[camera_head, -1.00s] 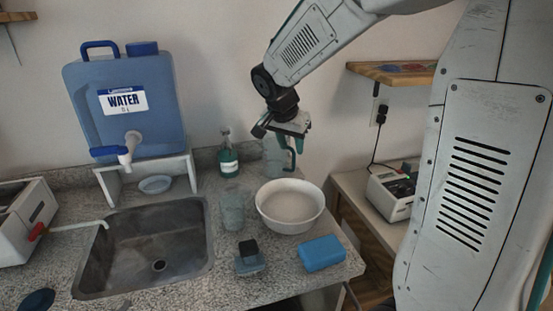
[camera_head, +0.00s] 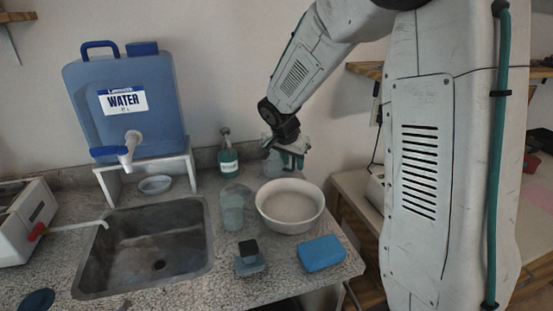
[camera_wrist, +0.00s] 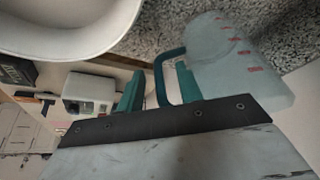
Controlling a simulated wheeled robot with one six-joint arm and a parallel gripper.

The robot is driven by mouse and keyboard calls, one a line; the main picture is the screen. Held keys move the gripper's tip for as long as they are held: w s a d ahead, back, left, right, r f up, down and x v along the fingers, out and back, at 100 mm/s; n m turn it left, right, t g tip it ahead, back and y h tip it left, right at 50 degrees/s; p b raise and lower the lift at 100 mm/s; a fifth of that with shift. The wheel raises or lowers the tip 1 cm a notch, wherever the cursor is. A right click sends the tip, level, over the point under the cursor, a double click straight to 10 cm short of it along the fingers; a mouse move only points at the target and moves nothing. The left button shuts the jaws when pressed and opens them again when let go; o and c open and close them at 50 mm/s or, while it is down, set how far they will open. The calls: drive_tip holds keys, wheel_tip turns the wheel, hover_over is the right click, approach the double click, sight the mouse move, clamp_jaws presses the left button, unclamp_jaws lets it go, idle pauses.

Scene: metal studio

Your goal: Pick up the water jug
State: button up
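A clear jug (camera_wrist: 235,65) with red marks on its side and a teal handle (camera_wrist: 160,80) shows in the wrist view. In the head view the jug (camera_head: 274,166) stands at the back of the counter, behind the white bowl, partly hidden by my gripper (camera_head: 291,160). In the wrist view my gripper (camera_wrist: 159,88) has its two teal fingers apart, with the outer bar of the handle between them. A gap shows between the left finger and the handle. A large blue container labelled WATER (camera_head: 130,118) stands on a white stand at the left.
The white bowl (camera_head: 290,222) stands just in front of the jug. A green bottle (camera_head: 228,162) and a clear cup (camera_head: 232,208) are left of it. The sink (camera_head: 110,245) is at the left.

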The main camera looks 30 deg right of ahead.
clamp_jaws()
drive_tip(key=shift+r, duration=0.1)
